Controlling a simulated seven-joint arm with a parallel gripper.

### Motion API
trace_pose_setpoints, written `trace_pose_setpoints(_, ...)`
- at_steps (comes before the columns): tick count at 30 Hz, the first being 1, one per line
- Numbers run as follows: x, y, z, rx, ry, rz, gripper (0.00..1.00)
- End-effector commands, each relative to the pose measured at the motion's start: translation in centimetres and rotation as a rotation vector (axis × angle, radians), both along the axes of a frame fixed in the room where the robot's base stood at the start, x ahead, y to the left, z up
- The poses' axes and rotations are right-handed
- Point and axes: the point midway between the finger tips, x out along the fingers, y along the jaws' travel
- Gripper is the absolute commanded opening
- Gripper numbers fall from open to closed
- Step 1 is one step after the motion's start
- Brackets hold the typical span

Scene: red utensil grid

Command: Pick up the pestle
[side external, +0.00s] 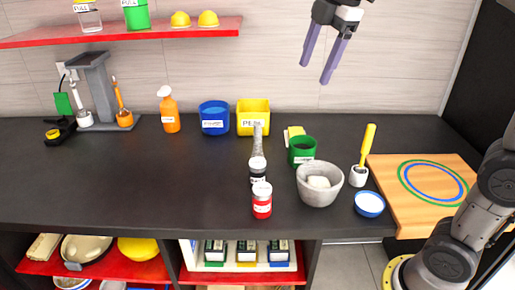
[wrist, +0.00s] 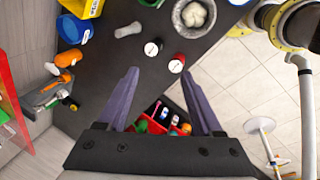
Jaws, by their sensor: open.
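The pestle (side external: 258,139) is a grey stone rod lying on the dark counter, behind a black-labelled jar that hides its near end. My gripper (side external: 313,74) is high above the back of the counter, up and to the right of the pestle in the side view. Its purple fingers are spread and empty; they point downward, and the wrist view shows them (wrist: 160,72) apart.
A white-lidded jar (side external: 258,170) and a red jar (side external: 262,201) stand close to the pestle. Blue (side external: 214,126), yellow (side external: 253,124) and green (side external: 301,158) containers stand nearby. A red shelf (side external: 120,35) hangs at upper left. The left-centre counter is clear.

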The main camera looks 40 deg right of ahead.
Motion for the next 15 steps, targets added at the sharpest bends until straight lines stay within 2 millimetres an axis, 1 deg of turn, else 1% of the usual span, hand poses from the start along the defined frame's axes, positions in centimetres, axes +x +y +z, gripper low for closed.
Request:
trace_pose_setpoints(1,2.3,-0.2,-0.1,-0.014,0.024,0.046,0.67)
trace_pose_setpoints(5,7.0,-0.7,-0.9,-0.04,0.075,0.156,0.67)
trace_pose_setpoints(6,8.5,-0.9,-1.5,-0.046,0.091,0.185,0.67)
trace_pose_setpoints(8,10.6,-1.1,-2.5,-0.052,0.115,0.219,0.67)
trace_pose_setpoints(9,12.0,-1.3,-3.4,-0.053,0.132,0.238,0.67)
trace_pose_setpoints(11,13.9,-1.6,-4.8,-0.053,0.153,0.254,0.67)
trace_pose_setpoints(12,15.1,-1.8,-5.9,-0.051,0.169,0.257,0.67)
trace_pose_setpoints(15,17.6,-2.2,-8.6,-0.044,0.2,0.251,0.67)
